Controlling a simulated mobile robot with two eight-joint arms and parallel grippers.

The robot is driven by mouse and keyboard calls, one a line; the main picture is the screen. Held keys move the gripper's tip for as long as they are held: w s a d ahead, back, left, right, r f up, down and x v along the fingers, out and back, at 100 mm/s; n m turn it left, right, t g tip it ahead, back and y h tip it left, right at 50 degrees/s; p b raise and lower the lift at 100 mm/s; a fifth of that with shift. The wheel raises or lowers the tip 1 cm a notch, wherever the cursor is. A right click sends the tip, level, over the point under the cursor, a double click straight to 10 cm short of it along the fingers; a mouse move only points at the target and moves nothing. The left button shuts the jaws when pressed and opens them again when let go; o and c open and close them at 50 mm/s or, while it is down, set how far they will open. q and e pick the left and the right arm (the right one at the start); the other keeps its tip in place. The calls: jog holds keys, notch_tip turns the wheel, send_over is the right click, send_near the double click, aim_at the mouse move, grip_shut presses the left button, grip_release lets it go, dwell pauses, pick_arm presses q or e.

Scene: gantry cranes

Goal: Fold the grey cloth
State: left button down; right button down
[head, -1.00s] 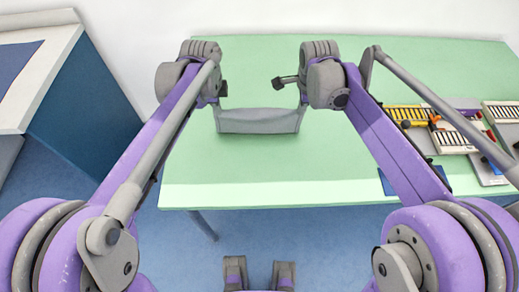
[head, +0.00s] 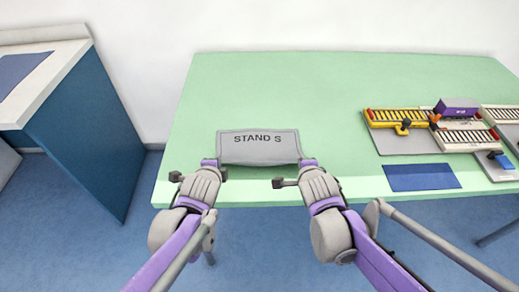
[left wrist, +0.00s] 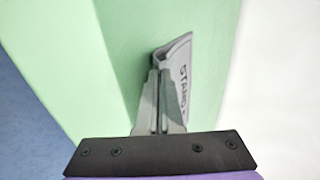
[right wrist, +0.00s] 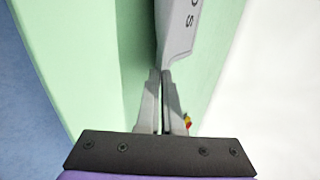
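The grey cloth (head: 259,149) shows near the front of the green table in the head view, with the printed words "STAND S" facing up. Its near edge is held at both corners and its far edge lies toward the back. My left gripper (head: 218,166) is at its near left corner. In the left wrist view the fingers (left wrist: 158,82) are closed on the cloth (left wrist: 180,75). My right gripper (head: 305,163) is at the near right corner. In the right wrist view the fingers (right wrist: 160,80) are closed on the cloth (right wrist: 176,35). The cloth's underside is hidden.
The green table (head: 290,90) is clear behind and left of the cloth. At right are a yellow crane model (head: 402,124), a purple container (head: 457,106), other rail pieces, and a blue mat (head: 421,177). A blue cabinet (head: 85,130) stands left, apart from the table.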

pick_arm(q)
jog(key=shift+s+f+t, duration=0.3)
jog(key=shift+s+f, duration=0.05)
pick_arm(e)
jog(key=shift+s+f+t, duration=0.3)
jog(key=shift+s+f, duration=0.05)
pick_arm(q)
jog(key=shift+w, duration=0.1)
pick_arm(e)
jog(key=shift+w, duration=0.1)
pick_arm(q)
jog(key=c, duration=0.7)
grip_release()
pick_arm(e)
jog(key=c, duration=0.7)
grip_release()
pick_arm(q)
jog(key=s+r, duration=0.2)
jog(key=r, duration=0.1)
jog(key=s+r, duration=0.2)
jog(key=r, duration=0.1)
jog(key=s+r, duration=0.2)
jog(key=r, duration=0.1)
pick_arm(e)
jog(key=s+r, duration=0.2)
jog(key=r, duration=0.1)
jog(key=s+r, duration=0.2)
jog(key=r, duration=0.1)
jog(key=s+r, duration=0.2)
jog(key=r, duration=0.1)
